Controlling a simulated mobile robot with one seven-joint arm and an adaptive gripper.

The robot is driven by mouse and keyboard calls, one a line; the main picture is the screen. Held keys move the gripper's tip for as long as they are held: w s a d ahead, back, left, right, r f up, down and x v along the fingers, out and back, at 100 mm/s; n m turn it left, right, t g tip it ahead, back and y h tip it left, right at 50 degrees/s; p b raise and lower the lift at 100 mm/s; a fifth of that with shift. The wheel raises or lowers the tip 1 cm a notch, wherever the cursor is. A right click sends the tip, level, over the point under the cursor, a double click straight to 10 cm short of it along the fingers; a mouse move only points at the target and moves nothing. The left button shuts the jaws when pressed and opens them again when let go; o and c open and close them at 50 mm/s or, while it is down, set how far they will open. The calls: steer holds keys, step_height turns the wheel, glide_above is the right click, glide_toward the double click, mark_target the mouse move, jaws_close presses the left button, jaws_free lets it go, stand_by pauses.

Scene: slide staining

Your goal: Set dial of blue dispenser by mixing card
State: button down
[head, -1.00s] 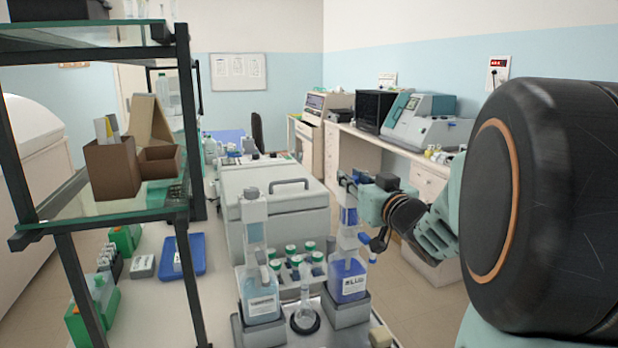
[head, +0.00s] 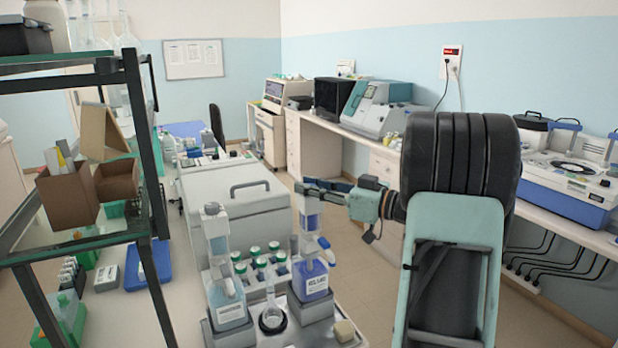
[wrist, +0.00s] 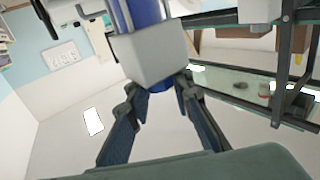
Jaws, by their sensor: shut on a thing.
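The blue dispenser (head: 312,276) stands upright on a grey block at the right of the tray, with blue liquid in its bottle and a clear barrel above. My gripper (head: 322,190) is at its top, reaching in from the right, and is shut on the dispenser's upper part. In the wrist view the gripper's fingers (wrist: 158,88) are at a pale grey block (wrist: 155,52) with a blue barrel through it. Dial markings are too small to read. I cannot pick out the mixing card for certain; papers hang on a wall board (head: 193,59).
A paler dispenser (head: 226,300) stands left on the same tray, with a flask (head: 272,316) between them and several green-capped bottles behind. A glass-shelved rack (head: 140,150) stands left. A large grey box (head: 235,198) is behind. Open floor lies right.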

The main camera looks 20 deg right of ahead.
steer(key=shift+n+g+y+p, duration=0.6)
steer(key=shift+n+g+y, duration=0.4)
steer(key=shift+y, duration=0.2)
steer(key=c, duration=1.7)
jaws_free()
steer(key=v, duration=1.2)
steer(key=shift+w, duration=0.15)
steer(key=shift+w+r, duration=0.1)
